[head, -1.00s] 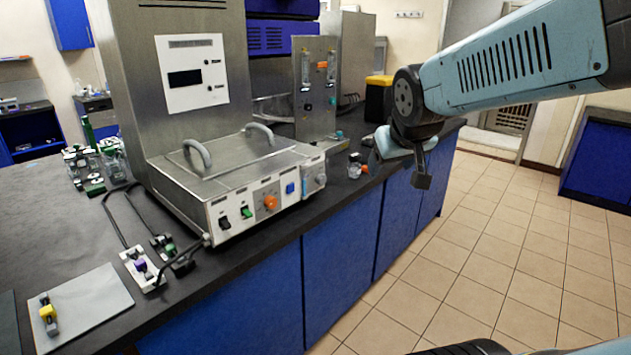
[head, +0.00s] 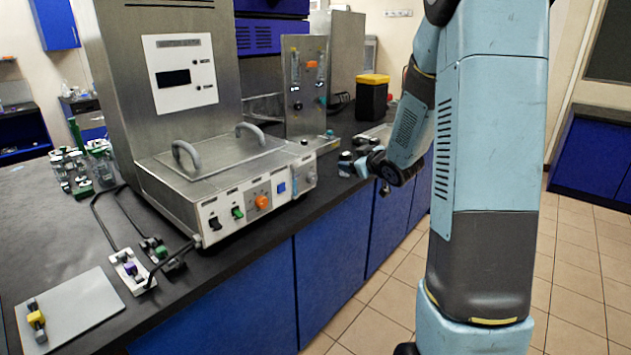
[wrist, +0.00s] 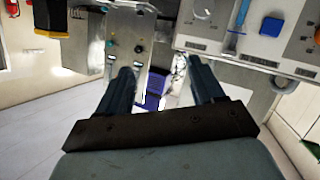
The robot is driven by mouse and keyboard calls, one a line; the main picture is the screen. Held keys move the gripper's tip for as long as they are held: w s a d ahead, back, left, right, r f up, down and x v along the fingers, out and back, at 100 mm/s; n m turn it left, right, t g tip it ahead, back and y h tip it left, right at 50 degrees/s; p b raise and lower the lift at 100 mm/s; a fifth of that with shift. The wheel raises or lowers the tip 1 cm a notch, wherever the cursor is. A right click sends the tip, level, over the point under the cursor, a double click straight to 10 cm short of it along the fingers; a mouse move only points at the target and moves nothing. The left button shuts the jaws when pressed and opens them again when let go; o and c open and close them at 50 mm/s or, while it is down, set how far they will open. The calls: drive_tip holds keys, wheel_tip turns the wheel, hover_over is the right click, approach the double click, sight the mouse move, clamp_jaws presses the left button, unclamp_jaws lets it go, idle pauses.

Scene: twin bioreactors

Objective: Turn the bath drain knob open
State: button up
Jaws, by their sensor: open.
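The bath (head: 225,165) is a steel box with a lidded top and a front control panel. A grey round knob (head: 310,179) sits on the panel's right end section, and an orange knob (head: 262,202) sits further left. I cannot read which label says drain. In the wrist view the grey knob (wrist: 203,10) is at the top edge, and the orange knob is cut off at the right edge. My gripper (wrist: 163,80) is open and empty, its two dark fingers apart, touching nothing. In the head view it is small, to the right of the panel.
A black switch (head: 215,223), a green switch (head: 237,212) and a blue switch (head: 281,188) share the panel. A steel flow-meter panel (head: 305,85) stands behind, with a yellow-lidded black bin (head: 372,98) beyond. Blue cabinets (head: 340,250) front the dark bench. The tiled floor is clear.

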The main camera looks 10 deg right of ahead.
sight(315, 179)
wheel_tip(315, 179, down, 11)
drive_tip(key=n+y, duration=0.3)
drive_tip(key=y, duration=0.4)
drive_tip(key=x, duration=1.4)
drive_tip(key=shift+s+a+r, duration=0.25)
drive_tip(key=shift+a+r, duration=0.1)
drive_tip(key=shift+a, duration=0.05)
drive_tip(key=shift+d, duration=0.1)
drive_tip(key=c, duration=1.1)
